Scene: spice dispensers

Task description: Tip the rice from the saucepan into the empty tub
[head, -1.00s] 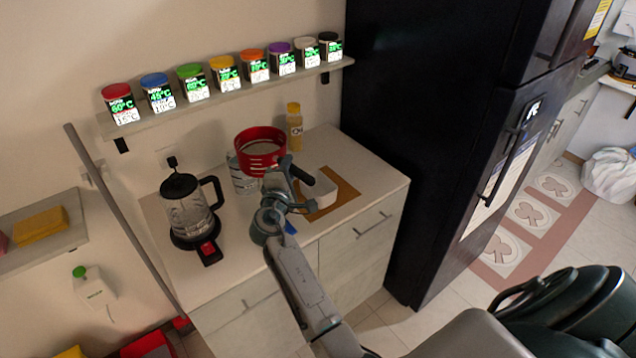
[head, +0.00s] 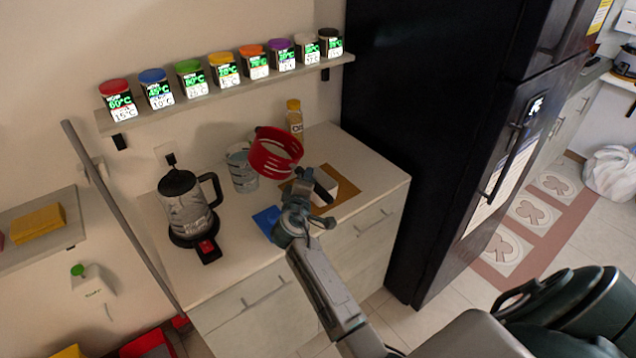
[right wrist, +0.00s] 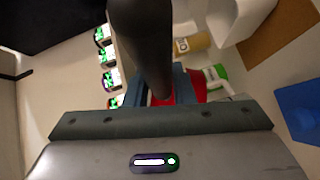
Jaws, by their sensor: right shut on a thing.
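My right gripper (head: 299,190) is shut on the dark handle of the red saucepan (head: 262,158) and holds the pan above the counter. The pan is tilted towards the right. Its inside looks pale, but I cannot make out the rice. The white tub (head: 327,184) is on a brown board, just right of the gripper and partly hidden by it. I cannot see its inside clearly. In the right wrist view the handle (right wrist: 143,45) runs through the middle, the red pan (right wrist: 190,86) is mostly hidden, and the tub (right wrist: 240,15) is top right. My left gripper is not in view.
The kettle (head: 188,208) stands on the counter's left. A marked cup (head: 242,170) stands left of the pan, with a yellow-topped bottle (head: 294,118) behind it. A blue item (head: 266,221) lies near the front. A shelf of jars (head: 225,72) hangs above; the fridge (head: 430,130) is right.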

